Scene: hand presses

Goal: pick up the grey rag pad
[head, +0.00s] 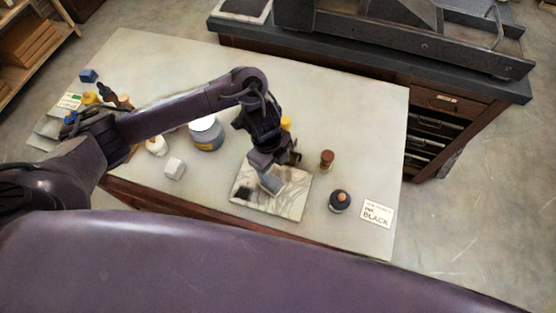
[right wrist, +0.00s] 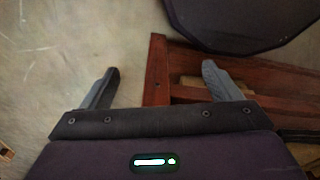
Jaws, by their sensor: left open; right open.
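A small pale grey block (head: 174,168), perhaps the rag pad, sits on the worktable left of the marbled slab (head: 245,201). My left gripper (head: 270,174) is low over the slab, with its fingers pointing down. A grey-blue patch there looks like its fingers; I cannot tell whether a pad lies between or under them. A dark smear shows on the slab left of the gripper. My right gripper (right wrist: 162,80) is open and empty in the right wrist view, over the floor and a reddish wooden frame; no pad shows there.
The pale worktable (head: 330,110) has free room behind the slab. A brown-topped jar (head: 327,160), a dark ink jar (head: 340,201) and a BLACK label card (head: 377,213) stand on the right. A dark press (head: 400,40) is behind.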

